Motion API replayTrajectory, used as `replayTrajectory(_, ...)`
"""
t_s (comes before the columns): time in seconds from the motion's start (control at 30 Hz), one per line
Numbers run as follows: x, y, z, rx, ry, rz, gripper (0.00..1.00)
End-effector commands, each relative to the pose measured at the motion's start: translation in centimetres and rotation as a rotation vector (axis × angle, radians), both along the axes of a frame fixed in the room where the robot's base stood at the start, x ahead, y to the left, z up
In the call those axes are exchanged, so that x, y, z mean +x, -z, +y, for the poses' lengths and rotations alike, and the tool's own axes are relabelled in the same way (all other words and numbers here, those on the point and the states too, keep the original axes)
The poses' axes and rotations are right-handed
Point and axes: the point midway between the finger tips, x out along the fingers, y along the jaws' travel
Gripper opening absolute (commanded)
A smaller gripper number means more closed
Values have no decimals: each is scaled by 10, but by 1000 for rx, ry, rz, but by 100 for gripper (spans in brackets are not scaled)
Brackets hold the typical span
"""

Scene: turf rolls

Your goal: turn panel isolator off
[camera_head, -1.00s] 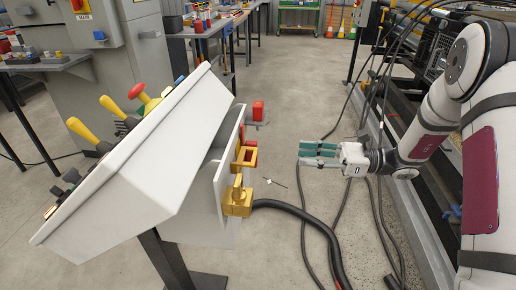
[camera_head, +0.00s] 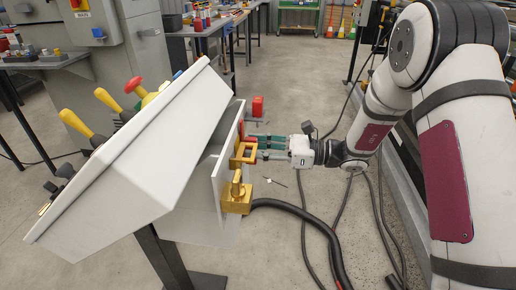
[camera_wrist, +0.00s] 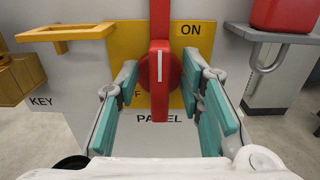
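The panel isolator (camera_wrist: 161,75) is a red round knob with a long red bar standing upright through it. A white line on the knob is also near upright. It sits on a yellow plate (camera_wrist: 125,50) with "ON" at upper right; a letter "F" shows at lower left, the rest of that word hidden. "PANEL" is written below. My gripper (camera_wrist: 162,90) is open, with one teal-padded finger on each side of the knob. I cannot tell whether the pads touch it. In the head view my gripper (camera_head: 259,147) is at the grey console's (camera_head: 220,185) right side.
A yellow loop bracket (camera_wrist: 65,36) sticks out left of the isolator. A red block (camera_wrist: 285,14) rests on a grey bracket to the right. A yellow fitting (camera_head: 237,196) sits nearer on the console's side. A black hose (camera_head: 310,220) and cables lie on the floor.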

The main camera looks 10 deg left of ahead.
Motion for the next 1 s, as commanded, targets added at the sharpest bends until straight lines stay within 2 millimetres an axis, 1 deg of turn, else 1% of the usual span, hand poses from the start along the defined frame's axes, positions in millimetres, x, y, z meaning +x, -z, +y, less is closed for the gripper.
replayTrajectory(0.17, 0, 0, 0, 0, 0, 0, 35)
replayTrajectory(0.27, 0, 0, 0, 0, 0, 0, 15)
replayTrajectory(0.3, 0, 0, 0, 0, 0, 0, 6)
replayTrajectory(0.33, 0, 0, 0, 0, 0, 0, 0)
replayTrajectory(0.73, 0, 0, 0, -1, 0, -32, 0)
replayTrajectory(0.87, -1, 0, -1, -2, 1, -89, 0)
replayTrajectory(1.0, -2, 1, -1, -5, 1, -185, 0)
